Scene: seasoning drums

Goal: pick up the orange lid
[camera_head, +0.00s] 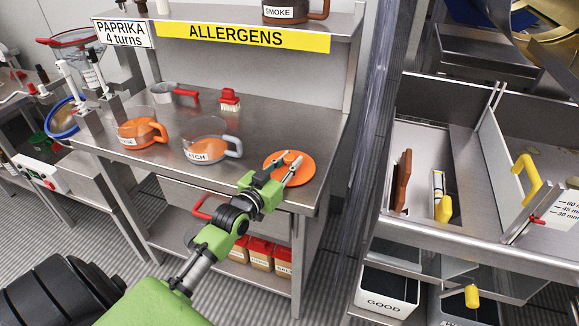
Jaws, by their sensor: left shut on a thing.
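The orange lid (301,160) is a flat round disc with a raised grip in its middle. It is at the right end of the steel table (270,123), near the front edge. My left gripper (287,164) reaches it from the front, with its fingers at the lid's middle and shut on its grip. The lid looks flat, at or just above the table top; I cannot tell whether it touches. The gripper hides part of the lid. My right gripper is not in view.
Right is a steel station with a yellow handle (526,176).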

